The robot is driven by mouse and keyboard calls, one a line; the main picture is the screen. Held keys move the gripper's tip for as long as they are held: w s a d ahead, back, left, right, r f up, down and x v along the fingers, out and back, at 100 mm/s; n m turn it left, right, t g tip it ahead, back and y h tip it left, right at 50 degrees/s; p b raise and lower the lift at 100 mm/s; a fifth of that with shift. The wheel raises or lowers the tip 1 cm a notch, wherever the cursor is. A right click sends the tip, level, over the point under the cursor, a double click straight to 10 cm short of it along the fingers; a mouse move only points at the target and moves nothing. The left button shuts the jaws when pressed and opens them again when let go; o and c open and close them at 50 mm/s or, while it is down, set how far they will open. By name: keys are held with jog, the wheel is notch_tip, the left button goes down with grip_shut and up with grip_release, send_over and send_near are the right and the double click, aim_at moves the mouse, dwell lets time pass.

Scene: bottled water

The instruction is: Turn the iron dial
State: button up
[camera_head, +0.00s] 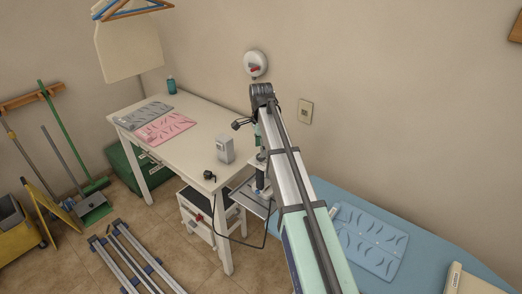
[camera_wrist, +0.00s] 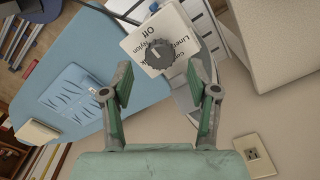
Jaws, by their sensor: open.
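In the wrist view the dark grey ridged dial (camera_wrist: 158,52) sits on a white plate (camera_wrist: 133,44) printed "Off", "Linen" and "Nylon". My gripper (camera_wrist: 158,78) is open, with its green-padded fingers to the left and right of the dial's near side. The dial shows in the gap between the fingertips; I cannot tell how far beyond them it lies, and no contact is visible. In the head view my arm hides most of the gripper and I cannot make out the dial. A grey shelf (camera_head: 243,202) there bears a dark upright object beside the arm.
A white table (camera_head: 184,141) holds a grey box (camera_head: 226,149), a pink sheet (camera_head: 166,127) and a teal bottle (camera_head: 171,86). A blue ironing board (camera_head: 335,193) with a light-blue sheet (camera_head: 368,242) lies to the right. A black cord (camera_head: 224,238) hangs below the table. A wall socket (camera_head: 305,111) is behind.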

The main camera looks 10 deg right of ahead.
jog(key=shift+f+p, duration=0.3)
jog(key=shift+f, duration=1.2)
grip_shut()
jog(key=n, duration=0.3)
jog(key=shift+n+b, duration=0.35)
jog(key=shift+n, duration=0.05)
jog(key=n, duration=0.3)
jog(key=shift+n, duration=0.4)
jog(key=n, duration=0.4)
jog(key=shift+b, duration=0.4)
jog(key=shift+n, duration=2.1)
